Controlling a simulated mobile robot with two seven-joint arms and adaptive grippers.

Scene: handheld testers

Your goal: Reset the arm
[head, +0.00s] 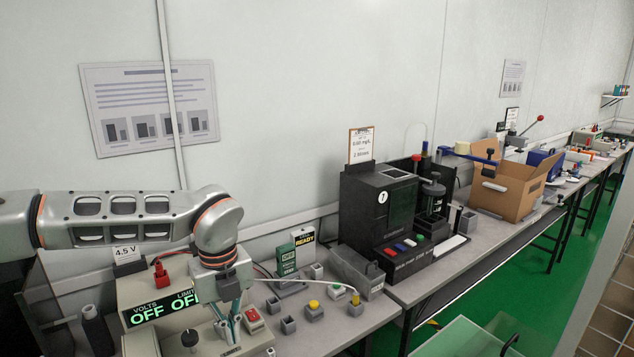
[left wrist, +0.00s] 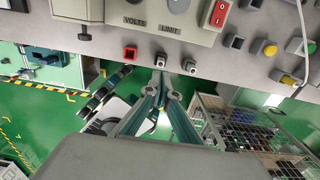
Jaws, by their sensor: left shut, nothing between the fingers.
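My left arm comes in from the left in the head view, bent at the elbow with the wrist pointing down. My left gripper (head: 229,328) is shut and empty, in front of the power supply (head: 140,300) whose display reads OFF. In the left wrist view the closed fingertips (left wrist: 175,66) are near the front edge of the grey bench (left wrist: 225,62), with green floor beyond. Whether they touch anything is not clear. My right gripper is in neither view.
A green handheld tester (head: 286,260) and a READY unit (head: 303,240) stand right of the gripper. Small sockets and a yellow button (head: 313,305) sit nearby. A black machine (head: 375,205) and an open cardboard box (head: 505,195) are farther right. A wire cart (left wrist: 240,125) stands below the bench.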

